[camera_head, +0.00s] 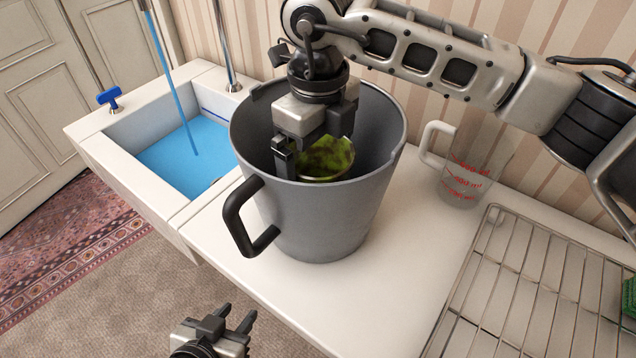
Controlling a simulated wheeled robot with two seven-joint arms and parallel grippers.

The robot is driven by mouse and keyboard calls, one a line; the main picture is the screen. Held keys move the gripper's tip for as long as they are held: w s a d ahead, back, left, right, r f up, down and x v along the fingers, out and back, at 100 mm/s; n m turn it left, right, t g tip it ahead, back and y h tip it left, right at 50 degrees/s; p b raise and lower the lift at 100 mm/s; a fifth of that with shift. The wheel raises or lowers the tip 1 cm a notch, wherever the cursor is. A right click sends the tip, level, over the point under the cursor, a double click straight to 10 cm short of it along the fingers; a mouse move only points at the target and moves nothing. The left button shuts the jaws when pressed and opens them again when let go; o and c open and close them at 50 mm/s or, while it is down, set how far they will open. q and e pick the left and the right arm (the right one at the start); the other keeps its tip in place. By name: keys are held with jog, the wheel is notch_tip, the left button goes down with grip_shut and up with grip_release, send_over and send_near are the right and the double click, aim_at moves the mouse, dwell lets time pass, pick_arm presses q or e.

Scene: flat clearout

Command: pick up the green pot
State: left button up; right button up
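A round, mottled yellow-green thing (328,157), perhaps the green pot, shows inside the large grey bucket (318,225). My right gripper (303,153) reaches down into the bucket beside it. One dark finger shows at the green thing's left edge; the other is hidden, so I cannot tell whether it grips it. Another green thing (629,298) is cut off at the right edge, and I cannot tell what it is. My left gripper (236,316) is low in the picture in front of the counter, empty, with its fingers apart.
The bucket stands on the white counter (235,240), its black handle (240,220) facing front left. A sink (185,155) with blue water and a running stream is at left. A clear measuring jug (466,175) and a wire rack (530,290) are at right.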

jog(key=shift+f, duration=1.55)
jog(key=c, duration=1)
jog(key=shift+r, duration=0.1)
jog(key=shift+c, duration=0.2)
jog(key=shift+r, duration=0.1)
notch_tip(320, 180, up, 17)
jog(key=p, duration=0.6)
send_over(318, 169)
jog(key=s, duration=0.4)
jog(key=shift+r, duration=0.1)
